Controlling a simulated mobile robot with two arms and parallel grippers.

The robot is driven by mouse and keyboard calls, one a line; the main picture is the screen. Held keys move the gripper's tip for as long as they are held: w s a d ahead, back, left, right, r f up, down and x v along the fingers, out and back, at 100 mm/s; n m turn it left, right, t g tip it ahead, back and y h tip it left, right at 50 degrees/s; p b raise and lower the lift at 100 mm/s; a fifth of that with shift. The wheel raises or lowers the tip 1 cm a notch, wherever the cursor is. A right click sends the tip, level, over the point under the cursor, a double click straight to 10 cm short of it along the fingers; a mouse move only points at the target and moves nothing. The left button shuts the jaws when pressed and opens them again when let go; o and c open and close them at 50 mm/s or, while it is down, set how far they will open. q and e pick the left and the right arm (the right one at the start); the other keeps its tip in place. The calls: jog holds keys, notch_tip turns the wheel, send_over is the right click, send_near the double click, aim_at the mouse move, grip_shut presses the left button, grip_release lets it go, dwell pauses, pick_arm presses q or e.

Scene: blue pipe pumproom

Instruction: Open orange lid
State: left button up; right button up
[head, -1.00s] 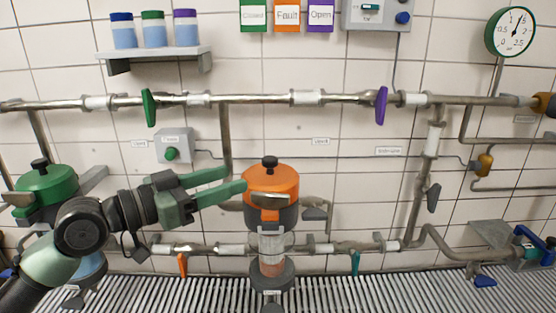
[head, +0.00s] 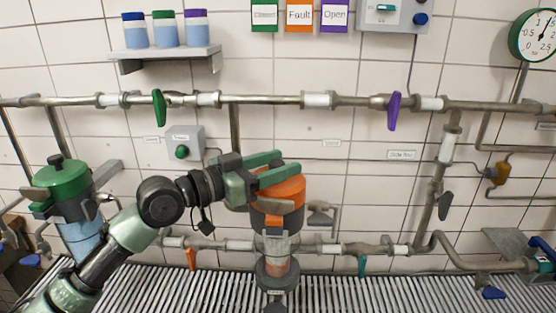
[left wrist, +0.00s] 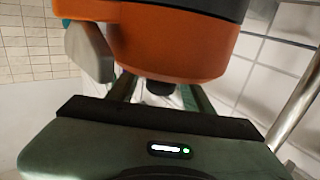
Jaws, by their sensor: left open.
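The orange lid (head: 290,190) sits closed on a dark grey pot (head: 290,218) in the middle of the head view. My left gripper (head: 289,163) is open at the top of the lid, one finger above the other in the picture. The fingers hide the lid's black knob in the head view. In the left wrist view the orange lid (left wrist: 175,48) fills the top, and its dark knob (left wrist: 159,88) shows between the two open fingers. I cannot tell if either finger touches it. My right gripper is not in view.
A pipe with green (head: 159,107) and purple (head: 393,110) valve handles runs behind. A green-lidded pot (head: 62,172) stands at left. A slatted grating (head: 180,285) lies below.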

pick_arm(q)
jog(key=shift+s+a, duration=0.1)
jog(key=shift+a, duration=0.1)
grip_shut()
dwell(1.2)
